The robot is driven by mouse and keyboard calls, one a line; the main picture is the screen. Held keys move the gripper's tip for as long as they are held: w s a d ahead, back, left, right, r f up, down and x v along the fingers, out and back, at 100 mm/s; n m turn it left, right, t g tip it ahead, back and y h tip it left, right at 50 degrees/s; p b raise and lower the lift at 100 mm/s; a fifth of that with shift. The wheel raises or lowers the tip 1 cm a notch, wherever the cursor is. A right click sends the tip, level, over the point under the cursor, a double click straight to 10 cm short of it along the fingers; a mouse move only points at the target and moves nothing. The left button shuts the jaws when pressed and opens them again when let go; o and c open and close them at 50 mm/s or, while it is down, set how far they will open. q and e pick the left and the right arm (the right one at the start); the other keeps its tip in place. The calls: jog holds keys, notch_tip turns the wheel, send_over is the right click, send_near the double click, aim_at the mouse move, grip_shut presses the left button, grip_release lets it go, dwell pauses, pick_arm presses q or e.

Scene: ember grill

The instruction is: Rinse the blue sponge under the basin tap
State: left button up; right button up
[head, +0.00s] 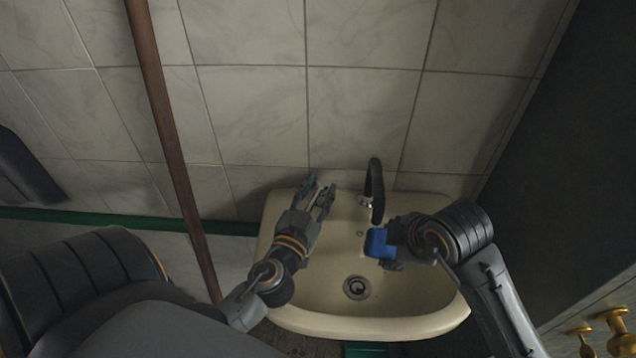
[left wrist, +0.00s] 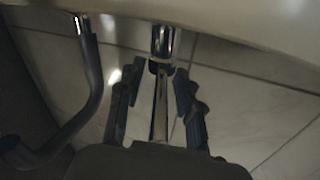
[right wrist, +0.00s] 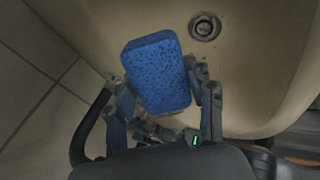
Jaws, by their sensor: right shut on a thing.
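The blue sponge (head: 377,243) is held in my right gripper (head: 388,250) over the basin (head: 320,315). In the right wrist view the sponge (right wrist: 157,75) sits between the fingers, with the basin below it. The black curved tap (head: 375,185) rises at the back of the basin, and its spout end is close to the sponge in the head view. No water stream shows. My left gripper (head: 319,193) is open over the back left of the basin. In the left wrist view a slim metal lever (left wrist: 160,105) lies between its fingers, with gaps on both sides.
The drain (head: 356,287) is in the basin floor. A tiled wall (head: 260,110) stands behind the basin. A brown pole (head: 165,120) runs down at the left. A dark cabinet (head: 560,150) is close on the right, with brass knobs (head: 612,320) at lower right.

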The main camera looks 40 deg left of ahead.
aim_at(318, 191)
pick_arm(q)
jog(key=shift+r, duration=0.1)
notch_tip(318, 191, up, 10)
jog(key=shift+f, duration=0.1)
dwell(0.3)
dwell(0.6)
